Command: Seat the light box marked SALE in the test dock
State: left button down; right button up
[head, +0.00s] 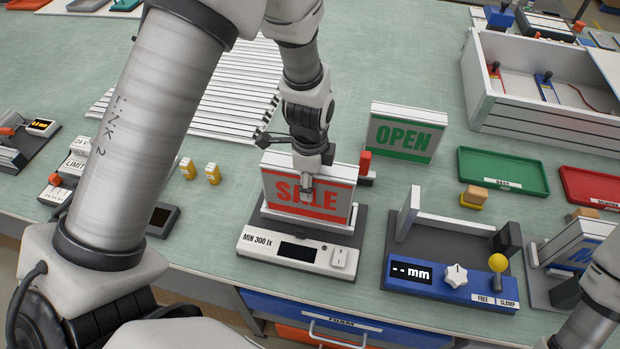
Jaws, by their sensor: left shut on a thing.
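The SALE light box (285,191), with a red-lettered grey face and white frame, stands upright at the test dock (262,252), which is marked "MIN 300 lx". My left gripper (310,186) comes down over the box from above and is shut on it, covering part of the lettering. The box's lower edge is at the dock's raised holder; I cannot tell whether it is fully down. The dock's display (298,252) is dark. My right gripper is out of view; only part of that arm shows at the lower right.
A green OPEN light box (403,138) stands behind, to the right. A blue-fronted measuring fixture (450,290) with a yellow-knobbed lever is right of the dock. Green (503,171) and red (592,188) trays and a white open box (490,112) lie farther right. White slats (235,100) lie behind.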

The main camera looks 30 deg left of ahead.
pick_arm(q)
jog(key=shift+s+f, duration=0.3)
jog(key=shift+s, duration=0.05)
jog(key=c, duration=0.7)
grip_release()
jog(key=shift+f, duration=0.1)
jog(key=shift+o, duration=1.3)
jog(key=shift+w+f, duration=0.1)
jog(key=shift+w, duration=0.1)
jog(key=shift+w+a+f, duration=0.1)
jog(key=shift+w, duration=0.15)
jog(key=shift+s+r, duration=0.1)
jog(key=shift+r, duration=0.1)
notch_tip(320, 180, up, 12)
jog(key=shift+r+b, duration=0.1)
jog(key=shift+b, duration=1.1)
